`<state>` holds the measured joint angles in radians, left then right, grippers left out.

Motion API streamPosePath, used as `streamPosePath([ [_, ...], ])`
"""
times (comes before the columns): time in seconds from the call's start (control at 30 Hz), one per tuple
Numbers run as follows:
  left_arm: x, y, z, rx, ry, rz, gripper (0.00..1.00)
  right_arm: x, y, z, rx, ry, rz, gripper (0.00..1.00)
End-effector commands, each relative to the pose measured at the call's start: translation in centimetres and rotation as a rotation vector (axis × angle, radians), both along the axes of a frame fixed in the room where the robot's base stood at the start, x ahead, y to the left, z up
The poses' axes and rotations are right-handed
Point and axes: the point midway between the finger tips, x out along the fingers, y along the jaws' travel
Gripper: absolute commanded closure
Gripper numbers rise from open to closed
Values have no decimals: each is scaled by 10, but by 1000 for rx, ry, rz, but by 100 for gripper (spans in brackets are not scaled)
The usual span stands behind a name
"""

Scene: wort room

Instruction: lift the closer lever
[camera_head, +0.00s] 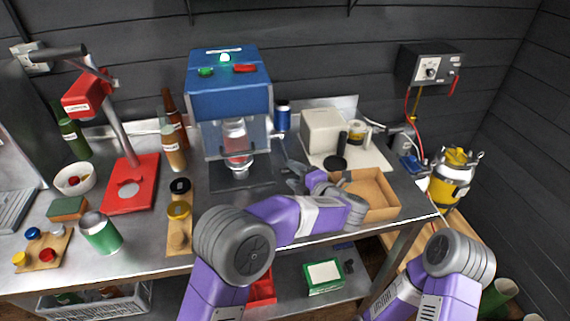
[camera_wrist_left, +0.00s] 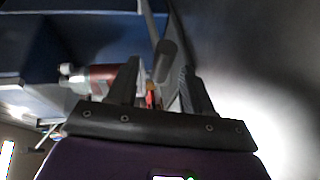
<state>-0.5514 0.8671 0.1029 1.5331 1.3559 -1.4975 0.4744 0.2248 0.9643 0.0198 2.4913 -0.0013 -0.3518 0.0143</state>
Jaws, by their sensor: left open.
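The closer is taken to be the blue machine (camera_head: 229,90), standing at the middle of the bench. A thin grey lever at its right side is small and partly hidden in the head view. In the left wrist view, a grey rod with a dark rounded grip (camera_wrist_left: 166,60) comes down from the top, in line with the gap between my fingers. My left gripper (camera_head: 291,172) is open beside the machine's lower right. Its two dark fingers (camera_wrist_left: 160,85) show in the wrist view; whether they touch the grip I cannot tell. My right gripper is out of view.
An open cardboard box (camera_head: 382,193) lies right of my left wrist. A pale box (camera_head: 322,131) stands behind it. A red stand (camera_head: 131,185), bottles and cans fill the bench's left. A yellow-and-steel vessel (camera_head: 452,180) stands at the right.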

Motion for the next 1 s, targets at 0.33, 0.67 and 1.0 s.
streamPosePath([
  [0.33,34,30,-12,1,1,2,50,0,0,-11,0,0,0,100],
  [0.67,38,33,-12,1,1,0,50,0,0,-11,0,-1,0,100],
  [1.0,38,33,-12,1,1,0,100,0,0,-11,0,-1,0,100],
])
